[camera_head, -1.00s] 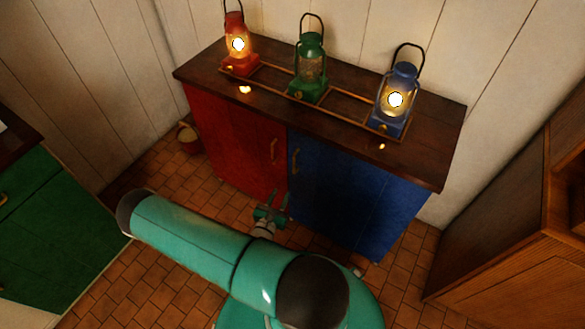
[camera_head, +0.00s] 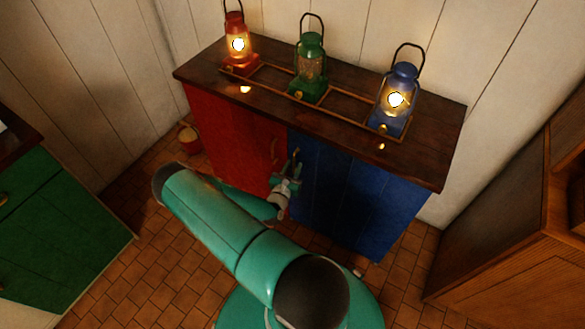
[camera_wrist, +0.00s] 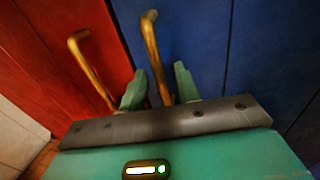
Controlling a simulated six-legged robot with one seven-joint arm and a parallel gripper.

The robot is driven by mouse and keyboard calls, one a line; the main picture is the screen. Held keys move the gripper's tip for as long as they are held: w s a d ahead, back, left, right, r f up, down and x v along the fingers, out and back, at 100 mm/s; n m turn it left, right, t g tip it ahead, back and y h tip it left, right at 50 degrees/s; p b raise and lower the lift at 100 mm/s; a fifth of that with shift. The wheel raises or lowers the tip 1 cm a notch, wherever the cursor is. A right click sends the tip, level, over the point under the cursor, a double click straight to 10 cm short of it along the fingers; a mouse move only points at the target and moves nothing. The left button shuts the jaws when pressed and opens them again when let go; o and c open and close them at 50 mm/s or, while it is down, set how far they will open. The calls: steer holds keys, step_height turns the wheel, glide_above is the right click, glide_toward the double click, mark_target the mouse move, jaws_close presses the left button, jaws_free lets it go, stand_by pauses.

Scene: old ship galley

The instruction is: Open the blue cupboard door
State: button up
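The blue cupboard door (camera_head: 325,190) is the right half of the low cabinet and looks shut. Its brass handle (camera_wrist: 155,55) stands upright near the door's left edge. My gripper (camera_head: 292,172) is at this handle, low in front of the blue door. In the wrist view my gripper's two green fingers (camera_wrist: 157,82) are apart, and the lower part of the blue door's handle shows between them. I cannot see clear contact between fingers and handle.
The red door (camera_head: 230,135) with its own brass handle (camera_wrist: 92,68) is just left. Red (camera_head: 238,50), green (camera_head: 310,70) and blue (camera_head: 398,95) lanterns stand on the wooden top. A wooden cabinet (camera_head: 510,220) is at right, a green one (camera_head: 60,230) at left. Tiled floor lies between.

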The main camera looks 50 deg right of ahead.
jaws_close()
